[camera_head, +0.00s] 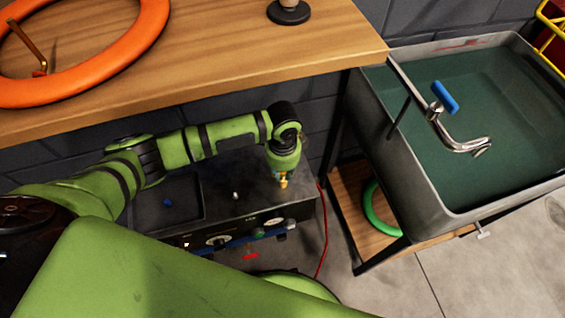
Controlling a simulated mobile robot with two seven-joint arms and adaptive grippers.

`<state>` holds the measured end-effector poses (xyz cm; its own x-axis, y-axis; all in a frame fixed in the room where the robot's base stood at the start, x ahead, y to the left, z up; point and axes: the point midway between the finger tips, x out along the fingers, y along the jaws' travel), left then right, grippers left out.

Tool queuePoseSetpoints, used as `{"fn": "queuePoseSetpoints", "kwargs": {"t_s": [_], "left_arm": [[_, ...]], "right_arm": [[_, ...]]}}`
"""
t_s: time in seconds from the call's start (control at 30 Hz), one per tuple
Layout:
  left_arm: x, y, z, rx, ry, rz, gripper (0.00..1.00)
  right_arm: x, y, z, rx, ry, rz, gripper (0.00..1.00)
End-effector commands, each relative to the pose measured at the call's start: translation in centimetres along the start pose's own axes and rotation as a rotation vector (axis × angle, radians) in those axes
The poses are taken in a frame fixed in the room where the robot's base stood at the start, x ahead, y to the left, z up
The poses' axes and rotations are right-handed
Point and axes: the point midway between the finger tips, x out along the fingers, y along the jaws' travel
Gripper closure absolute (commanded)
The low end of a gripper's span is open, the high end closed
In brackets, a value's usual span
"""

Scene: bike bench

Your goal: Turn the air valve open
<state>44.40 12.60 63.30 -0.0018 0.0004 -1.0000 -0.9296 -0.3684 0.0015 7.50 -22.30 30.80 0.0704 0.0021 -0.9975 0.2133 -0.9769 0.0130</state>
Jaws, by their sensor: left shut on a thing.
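My left arm reaches across from the left, below the wooden bench top. Its gripper (281,176) points down at the right end of the dark compressor-like unit (230,188). The left gripper is shut on a small yellow, brass-coloured fitting (283,184), which seems to be the air valve. The fingers and wrist hide most of this fitting, so its turn angle cannot be told. A large green part of my own body fills the foreground. My right gripper is not in view.
The unit's front has knobs (218,240) and a blue bar. A red hose or cable (323,230) hangs at its right. The wooden bench top (250,45) lies above my arm, with an orange ring (150,35). A sink (440,200) with a blue-handled tap stands at right.

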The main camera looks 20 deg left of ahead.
Motion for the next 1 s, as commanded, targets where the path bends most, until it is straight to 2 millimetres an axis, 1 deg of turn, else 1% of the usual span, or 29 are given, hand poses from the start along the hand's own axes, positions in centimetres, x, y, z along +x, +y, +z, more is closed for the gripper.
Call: {"fn": "queuePoseSetpoints", "kwargs": {"t_s": [0.03, 0.2, 0.4, 0.63, 1.0], "left_arm": [[-0.6, 0.2, 0.0, -0.032, -0.001, 0.004, 1.00], [-0.6, 0.1, -0.1, -0.138, -0.001, 0.003, 1.00], [-0.3, 0.1, -0.1, -0.241, 0.000, 0.002, 1.00], [-0.1, 0.0, -0.2, -0.302, 0.001, 0.000, 1.00], [0.0, -0.1, -0.1, -0.315, 0.001, -0.001, 1.00]], "right_arm": [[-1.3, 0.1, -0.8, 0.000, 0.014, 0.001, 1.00], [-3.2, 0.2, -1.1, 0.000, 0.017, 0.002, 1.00], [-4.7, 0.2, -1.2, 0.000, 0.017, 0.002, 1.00], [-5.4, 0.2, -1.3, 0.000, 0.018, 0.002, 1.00], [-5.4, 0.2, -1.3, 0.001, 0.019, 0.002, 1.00]]}}
